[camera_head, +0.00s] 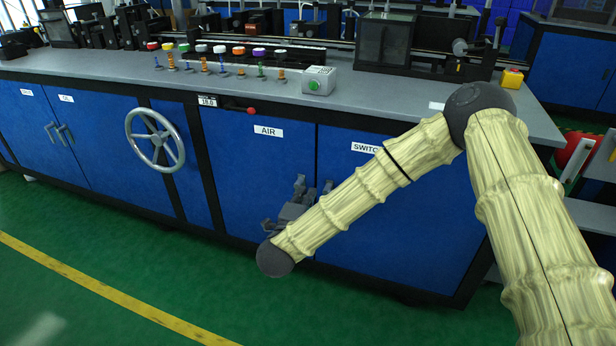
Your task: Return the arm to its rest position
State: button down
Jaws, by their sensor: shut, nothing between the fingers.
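My arm, in a pale yellow ribbed sleeve, comes in from the lower right of the head view. It bends at a dark elbow joint near the cabinet's right end and slopes down left to a dark round wrist end. My gripper (290,210) is grey and shows partly behind the forearm, in front of the blue cabinet doors. It is shut and empty. Its fingers are small and partly hidden, and I cannot tell whether they touch the door.
The blue cabinet (255,185) has a grey handwheel (155,140) and a red-knobbed lever (251,111). On its grey top stand several coloured knobs (219,50) and a green-button box (316,82). A red round object (574,152) is at the right. The green floor (130,260) in front is clear.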

jog(key=s+d+f+n+g+y, duration=0.1)
jog(key=s+f+n+g+y, duration=0.1)
jog(key=s+f+n, duration=0.4)
jog(key=s+f+n+g+y, duration=0.1)
jog(key=s+f+n+y, duration=0.15)
jog(key=f, duration=0.65)
jog(key=s+d+f+n+g+y, duration=0.1)
jog(key=s+f+n+g+y, duration=0.15)
jog(key=s+f, duration=0.35)
jog(key=s+d+f+n+g, duration=0.3)
jog(key=s+d+f, duration=0.15)
jog(key=s, duration=0.55)
jog(key=s+d+f+n+g, duration=0.35)
jog(key=s+d, duration=0.25)
jog(key=s, duration=0.3)
jog(key=s+d+f+n+g, duration=0.35)
jog(key=s+d+f, duration=0.2)
jog(key=s, duration=0.45)
jog(key=s+d+r+p, duration=0.1)
jog(key=r+p, duration=1.2)
jog(key=s+d+r+g+h+p, duration=0.1)
jog(key=s+r+p, duration=0.1)
jog(key=r+p, duration=1.1)
jog(key=shift+r, duration=0.6)
jog(key=c, duration=2.2)
grip_release()
jog(key=shift+d+g, duration=0.1)
jog(key=shift+g, duration=0.15)
